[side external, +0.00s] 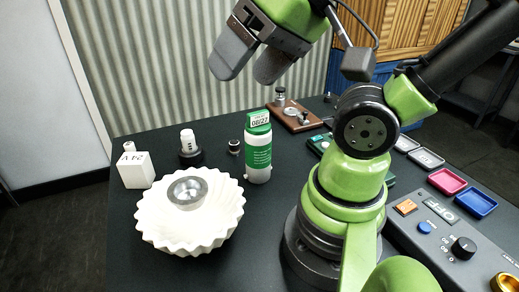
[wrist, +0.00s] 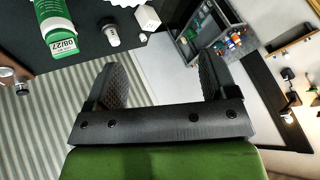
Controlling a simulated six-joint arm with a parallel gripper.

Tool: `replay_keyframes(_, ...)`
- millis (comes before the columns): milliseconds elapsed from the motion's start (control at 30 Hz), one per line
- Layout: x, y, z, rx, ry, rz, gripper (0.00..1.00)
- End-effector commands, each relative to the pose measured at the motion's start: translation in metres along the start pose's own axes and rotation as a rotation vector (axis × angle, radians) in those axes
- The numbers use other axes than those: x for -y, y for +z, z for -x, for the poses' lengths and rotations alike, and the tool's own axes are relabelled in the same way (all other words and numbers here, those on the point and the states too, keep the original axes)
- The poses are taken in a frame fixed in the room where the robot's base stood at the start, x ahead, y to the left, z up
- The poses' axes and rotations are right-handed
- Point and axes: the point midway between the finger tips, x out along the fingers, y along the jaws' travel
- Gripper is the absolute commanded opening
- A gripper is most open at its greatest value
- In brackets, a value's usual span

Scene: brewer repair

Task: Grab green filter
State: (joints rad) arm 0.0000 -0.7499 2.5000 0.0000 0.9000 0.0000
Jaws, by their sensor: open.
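A white cylinder with a green band and green cap (side external: 258,150), marked 08/27, stands upright on the dark table; it seems to be the green filter. In the wrist view the same cylinder (wrist: 58,30) shows at the upper left, outside the space between the fingers. My gripper (side external: 252,62) is open and empty, raised above and behind the table objects, apart from the filter. In the wrist view its two dark fingers (wrist: 163,78) stand wide apart with nothing between them.
Left of the filter are a white fluted bowl (side external: 150,222) with a metal cup (side external: 187,191), a white box (side external: 136,171) and a white cylinder on a black base (side external: 190,156). A wooden board (side external: 301,121) lies behind. Coloured trays (side external: 447,181) and a control panel (side external: 444,242) are at right.

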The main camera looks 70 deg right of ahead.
Motion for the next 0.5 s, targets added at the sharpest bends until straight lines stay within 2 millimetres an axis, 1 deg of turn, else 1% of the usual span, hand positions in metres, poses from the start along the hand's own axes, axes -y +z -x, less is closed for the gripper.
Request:
replay_keyframes(67, 0.0, 0.0, 0.0, 0.0, 0.0, 0.0, 0.79)
replay_keyframes(133, 0.0, 0.0, 0.0, 0.0, 0.0, 0.0, 0.92)
replay_keyframes(400, -0.0002, -0.0003, -0.0001, 0.001, 0.002, 0.003, 0.93)
replay_keyframes(500, -0.0035, -0.0057, -0.003, 0.018, 0.031, 0.049, 0.93)
